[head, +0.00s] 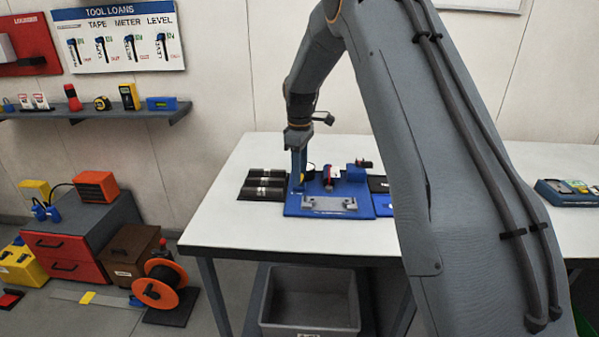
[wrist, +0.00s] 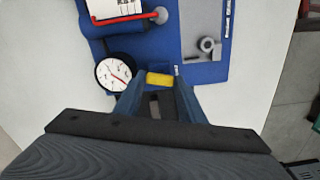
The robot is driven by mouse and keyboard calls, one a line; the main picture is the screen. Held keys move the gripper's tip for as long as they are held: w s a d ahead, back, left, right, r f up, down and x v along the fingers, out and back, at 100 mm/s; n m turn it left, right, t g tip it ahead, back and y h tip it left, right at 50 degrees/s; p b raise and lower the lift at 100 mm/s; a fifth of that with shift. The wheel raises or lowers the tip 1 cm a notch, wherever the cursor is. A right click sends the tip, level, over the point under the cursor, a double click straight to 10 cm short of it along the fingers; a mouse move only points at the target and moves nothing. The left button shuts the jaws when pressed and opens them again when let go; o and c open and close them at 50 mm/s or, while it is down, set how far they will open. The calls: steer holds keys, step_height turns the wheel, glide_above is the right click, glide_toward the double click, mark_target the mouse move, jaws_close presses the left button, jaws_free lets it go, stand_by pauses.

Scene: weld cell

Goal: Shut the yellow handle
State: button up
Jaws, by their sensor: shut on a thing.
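The yellow handle (wrist: 159,79) shows between the fingertips of my gripper (wrist: 160,76) in the wrist view. My gripper is shut on it, and the fingers hide part of it. It lies beside a round white dial gauge (wrist: 114,73) with a red needle, on a blue panel (wrist: 209,71). In the head view my gripper (head: 298,180) points down at the left side of the blue panel (head: 292,205) on the white table. The handle cannot be made out clearly there.
A grey bracket (wrist: 203,32) and a red bar (wrist: 120,18) are on the panel near my gripper. Dark blocks (head: 264,184) lie left of the panel. The white table (head: 230,225) is bare at the front left. A grey bin (head: 310,325) stands below.

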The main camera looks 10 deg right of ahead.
steer(key=m, duration=0.3)
steer(key=shift+m, duration=0.4)
steer(key=m, duration=0.3)
steer(key=shift+m, duration=0.3)
steer(key=m, duration=0.3)
steer(key=shift+r+m, duration=0.1)
steer(key=shift+m, duration=0.2)
steer(key=shift+w+m, duration=0.1)
steer(key=shift+m, duration=1.7)
steer(key=o, duration=0.8)
steer(key=shift+c, duration=0.2)
